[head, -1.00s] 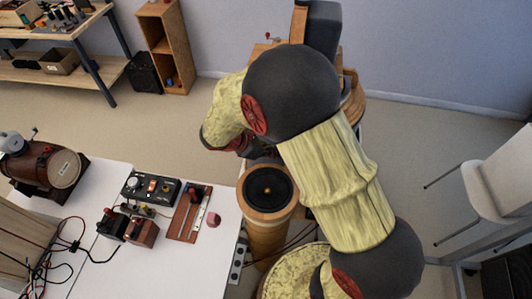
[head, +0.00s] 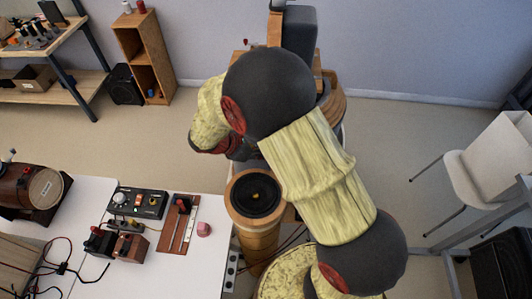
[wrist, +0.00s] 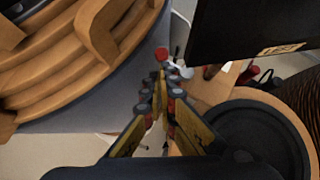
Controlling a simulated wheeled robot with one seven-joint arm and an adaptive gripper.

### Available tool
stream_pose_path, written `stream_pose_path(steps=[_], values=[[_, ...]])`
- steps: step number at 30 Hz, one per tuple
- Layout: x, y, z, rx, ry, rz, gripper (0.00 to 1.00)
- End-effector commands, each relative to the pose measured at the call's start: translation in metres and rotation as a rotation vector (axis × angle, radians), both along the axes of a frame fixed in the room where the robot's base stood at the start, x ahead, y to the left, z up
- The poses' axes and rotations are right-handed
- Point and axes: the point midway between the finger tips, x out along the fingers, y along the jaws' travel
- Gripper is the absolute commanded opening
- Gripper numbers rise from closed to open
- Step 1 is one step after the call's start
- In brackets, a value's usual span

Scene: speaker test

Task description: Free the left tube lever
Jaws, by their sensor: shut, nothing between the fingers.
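In the wrist view a small red knob (wrist: 162,54) with a pale grey lever piece (wrist: 182,70) beside it shows just past my fingertips. I cannot tell whether this is the left tube lever. My gripper (wrist: 162,78) points at it with its fingers shut and empty; whether the tips touch it is unclear. In the head view a small red-tipped part (head: 246,42) stands on the far wooden stand, left of a dark upright box. My gripper is mostly hidden there behind my arm.
A ribbed wooden ring (wrist: 60,60) lies close on the left in the wrist view. A dark labelled box (wrist: 255,30) is at upper right, a round black speaker (wrist: 250,135) at lower right. A white table (head: 190,275) with switch boxes and a chair (head: 480,165) flank my arm.

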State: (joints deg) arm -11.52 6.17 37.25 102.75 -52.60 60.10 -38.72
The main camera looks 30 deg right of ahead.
Motion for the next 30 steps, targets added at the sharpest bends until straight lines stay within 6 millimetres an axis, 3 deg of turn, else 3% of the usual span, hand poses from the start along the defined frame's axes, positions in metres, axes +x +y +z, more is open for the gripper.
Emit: stream_pose_path(steps=[20,30], values=[[0.003,-0.005,0.000,0.000,0.000,-0.132,0.00],[0.006,-0.013,0.002,0.000,0.001,-0.308,0.00]])
